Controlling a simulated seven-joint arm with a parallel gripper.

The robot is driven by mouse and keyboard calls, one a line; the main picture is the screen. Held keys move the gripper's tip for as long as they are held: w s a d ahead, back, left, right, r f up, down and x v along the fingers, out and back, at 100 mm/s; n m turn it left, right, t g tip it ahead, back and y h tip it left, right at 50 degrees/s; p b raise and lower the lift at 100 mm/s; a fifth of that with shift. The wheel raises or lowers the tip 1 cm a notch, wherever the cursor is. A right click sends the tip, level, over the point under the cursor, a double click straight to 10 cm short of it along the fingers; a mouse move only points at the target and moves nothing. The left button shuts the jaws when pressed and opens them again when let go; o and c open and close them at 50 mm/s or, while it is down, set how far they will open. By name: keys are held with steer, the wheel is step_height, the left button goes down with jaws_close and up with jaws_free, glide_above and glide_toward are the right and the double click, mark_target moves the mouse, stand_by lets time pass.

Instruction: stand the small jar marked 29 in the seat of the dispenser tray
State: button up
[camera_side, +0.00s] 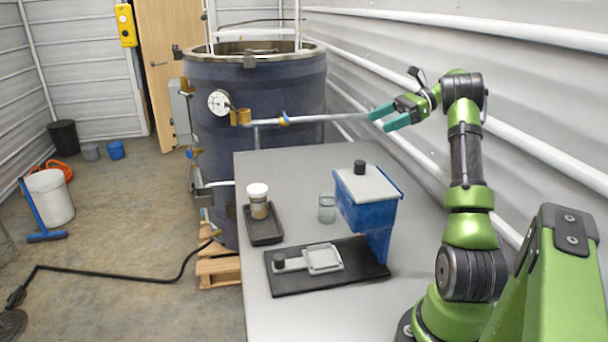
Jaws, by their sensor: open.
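The dispenser is a blue hopper (366,213) with a grey lid and black knob, on a black base plate (345,279). Its pale square tray (323,259) lies on the plate left of the hopper, with a black knob on its handle; its seat looks empty. A small clear jar (327,209) stands on the table just left of the hopper. A jar with a white lid and brownish contents (258,207) stands in a black tray (264,239) further left. I cannot read a 29 on either. My gripper (380,119) is open and empty, high above the table's far right part.
The grey table (290,172) is bare behind the jars and hopper. A large dark vat (260,110) with a gauge and a horizontal pipe stands behind the table. A corrugated wall with white rails runs along the right. Buckets stand on the floor at left.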

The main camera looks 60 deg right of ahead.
glide_toward(327, 202)
steer(key=s+d+r, duration=0.1)
steer(key=s+d, duration=0.2)
steer(key=d, duration=0.4)
steer(key=x, duration=1)
steer(key=shift+w+a+r, duration=0.1)
steer(key=shift+w+a, duration=0.25)
steer(key=shift+f+x, duration=0.2)
steer(key=shift+x, duration=1.3)
steer(key=shift+f+x, duration=0.2)
steer(key=shift+x, duration=1.25)
steer(key=shift+s, duration=0.2)
steer(key=shift+c, duration=0.3)
steer(key=c, duration=1.2)
steer(key=shift+o, duration=0.2)
steer(key=shift+r, duration=0.15)
